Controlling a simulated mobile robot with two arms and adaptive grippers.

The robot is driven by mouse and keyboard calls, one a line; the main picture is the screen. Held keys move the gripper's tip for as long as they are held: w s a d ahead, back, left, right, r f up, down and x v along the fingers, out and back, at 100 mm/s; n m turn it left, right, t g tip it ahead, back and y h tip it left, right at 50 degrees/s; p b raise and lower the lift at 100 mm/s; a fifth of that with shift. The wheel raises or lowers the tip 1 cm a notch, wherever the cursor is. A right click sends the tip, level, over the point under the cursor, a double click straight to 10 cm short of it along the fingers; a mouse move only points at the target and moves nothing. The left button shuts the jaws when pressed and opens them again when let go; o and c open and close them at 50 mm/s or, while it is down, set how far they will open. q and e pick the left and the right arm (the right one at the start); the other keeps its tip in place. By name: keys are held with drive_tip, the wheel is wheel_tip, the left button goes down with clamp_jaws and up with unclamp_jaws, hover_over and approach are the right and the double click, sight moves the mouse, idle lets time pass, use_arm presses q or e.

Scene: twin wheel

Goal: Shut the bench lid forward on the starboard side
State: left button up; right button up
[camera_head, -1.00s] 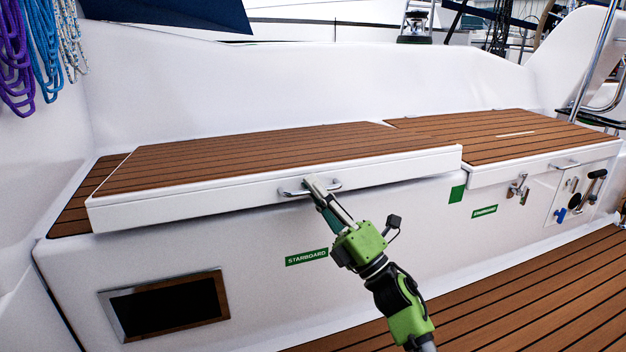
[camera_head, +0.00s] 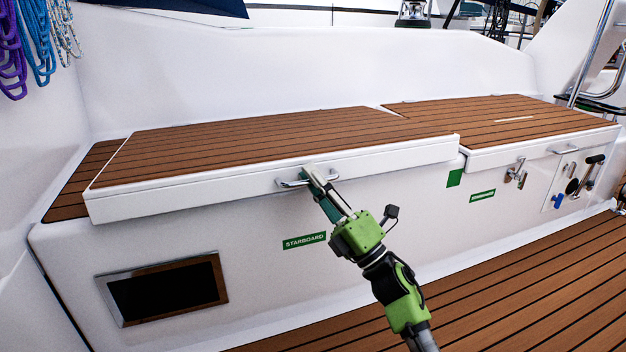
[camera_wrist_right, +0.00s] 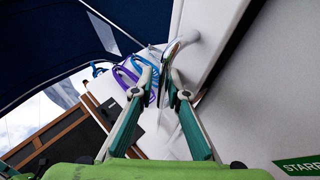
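The forward starboard bench lid (camera_head: 250,131) is teak-topped with a white rim and lies almost flat. Its front rim stands slightly higher than the neighbouring seat. A chrome handle (camera_head: 306,181) is on its front face. The exact contact is hard to see. My left gripper is not in view.
A second teak seat (camera_head: 500,125) adjoins on the right, with latches and levers on its front. A green STARBOARD label (camera_head: 304,241) and a dark framed opening (camera_head: 165,288) are on the bench front. Coiled ropes (camera_head: 38,45) hang at upper left. Teak floor (camera_head: 500,290) is clear.

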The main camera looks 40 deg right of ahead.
wheel_tip(320, 180, up, 10)
idle(0.5)
drive_tip(key=shift+a+r, duration=0.1)
